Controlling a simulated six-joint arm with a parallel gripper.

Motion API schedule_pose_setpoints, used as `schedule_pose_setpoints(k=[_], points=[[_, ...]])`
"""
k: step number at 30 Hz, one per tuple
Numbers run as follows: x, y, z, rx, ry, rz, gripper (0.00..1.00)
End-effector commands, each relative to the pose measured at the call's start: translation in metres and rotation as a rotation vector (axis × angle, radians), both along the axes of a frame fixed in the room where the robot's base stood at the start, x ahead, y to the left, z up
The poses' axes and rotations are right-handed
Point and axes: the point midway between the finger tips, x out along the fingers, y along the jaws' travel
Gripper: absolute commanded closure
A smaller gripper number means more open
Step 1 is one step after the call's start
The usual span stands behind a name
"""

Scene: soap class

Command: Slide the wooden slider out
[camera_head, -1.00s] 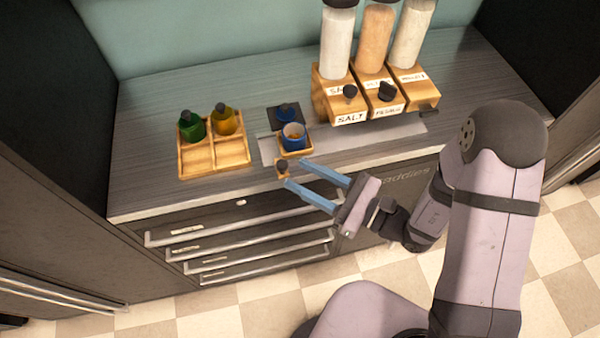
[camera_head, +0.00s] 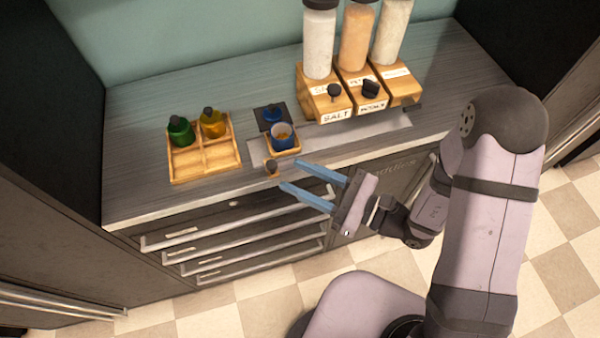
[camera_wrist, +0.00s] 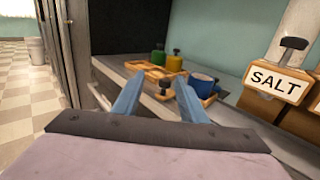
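The wooden slider (camera_head: 285,150) is a small wooden tray at the counter's front edge, carrying a blue cup (camera_head: 283,134). A small wooden handle with a dark knob (camera_head: 271,166) stands at its front. My gripper (camera_head: 291,175) is open and empty, its two blue fingers just right of the knob, apart from it. In the wrist view, the knob (camera_wrist: 166,84) appears between the fingers (camera_wrist: 158,97), farther off, with the blue cup (camera_wrist: 204,83) to its right.
A divided wooden tray (camera_head: 205,160) with green and yellow bottles stands left. A dark block with a blue bottle (camera_head: 272,113) is behind the cup. Labelled dispensers (camera_head: 335,100) stand right, behind a grey strip (camera_head: 350,130). Drawer handles (camera_head: 240,220) stick out below the counter.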

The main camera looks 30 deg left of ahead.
Motion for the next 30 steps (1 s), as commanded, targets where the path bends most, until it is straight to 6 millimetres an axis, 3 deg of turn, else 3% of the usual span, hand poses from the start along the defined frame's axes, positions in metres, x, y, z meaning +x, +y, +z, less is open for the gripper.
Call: schedule_pose_setpoints(k=[12,26,30], points=[[-0.008,-0.011,0.024,0.0,-0.001,0.0,0.61],[-0.009,-0.011,0.024,0.0,0.0,0.0,0.61],[-0.009,-0.013,0.013,0.002,-0.011,0.017,0.61]])
